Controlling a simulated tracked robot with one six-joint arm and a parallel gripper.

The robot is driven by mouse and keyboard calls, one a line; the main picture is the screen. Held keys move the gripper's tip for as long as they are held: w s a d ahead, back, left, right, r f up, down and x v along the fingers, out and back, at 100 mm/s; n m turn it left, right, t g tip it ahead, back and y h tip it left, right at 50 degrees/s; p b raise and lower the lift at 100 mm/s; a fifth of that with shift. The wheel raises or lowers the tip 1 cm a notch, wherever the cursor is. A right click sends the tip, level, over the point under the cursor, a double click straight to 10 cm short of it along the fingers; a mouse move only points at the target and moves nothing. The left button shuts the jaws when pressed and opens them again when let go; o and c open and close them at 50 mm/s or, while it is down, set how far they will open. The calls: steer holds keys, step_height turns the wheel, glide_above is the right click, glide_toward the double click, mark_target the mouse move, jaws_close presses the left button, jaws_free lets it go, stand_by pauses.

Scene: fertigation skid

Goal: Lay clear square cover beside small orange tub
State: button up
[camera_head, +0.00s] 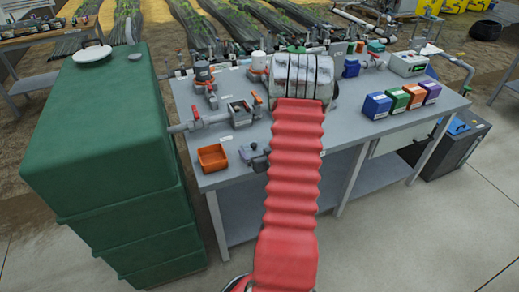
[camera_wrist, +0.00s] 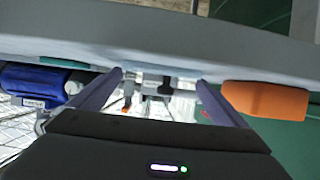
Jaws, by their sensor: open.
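The small orange tub (camera_head: 212,157) sits near the front left of the grey bench. It shows at the right in the wrist view (camera_wrist: 265,101). My gripper (camera_wrist: 160,82) is open, its two fingers spread over the bench. A pale, shiny, see-through-looking patch (camera_wrist: 180,104) lies between and below the fingers; I cannot tell if it is the clear square cover. A small dark and grey fitting shows beyond it. In the head view my red arm and wrist hide the fingertips and the bench beneath them. I cannot make out the clear cover there.
A grey open-topped box (camera_head: 240,112) with pipework stands behind the tub. Blue, green, orange and purple boxes (camera_head: 403,97) line the bench's right side. A large green tank (camera_head: 100,140) stands left of the bench (camera_head: 350,131). Bare bench top lies right of my arm.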

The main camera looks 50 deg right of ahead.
steer(key=v, duration=1.1)
steer(key=shift+s, duration=0.2)
steer(key=shift+w+r, duration=0.1)
steer(key=shift+w, duration=0.05)
steer(key=w+a+r+n+g+y, duration=0.1)
steer(key=w+a+r+n+g, duration=0.1)
steer(key=w+a+r, duration=0.45)
steer(key=w+a+r+n+g+y, duration=0.1)
steer(key=w+a+r, duration=0.2)
steer(key=a+r, duration=0.65)
steer(key=s+a+r+n+g+y, duration=0.1)
steer(key=s+a, duration=0.3)
steer(key=a, duration=0.5)
steer(key=s+a+r+n+g+y, duration=0.1)
steer(key=s+a+r+y, duration=0.1)
steer(key=s+a, duration=0.3)
steer(key=s+a+r+n+y, duration=0.1)
steer(key=s+a+r, duration=0.3)
steer(key=a, duration=0.9)
steer(key=shift+s+g+y, duration=0.35)
steer(key=shift+g+y, duration=0.05)
steer(key=shift+y, duration=0.1)
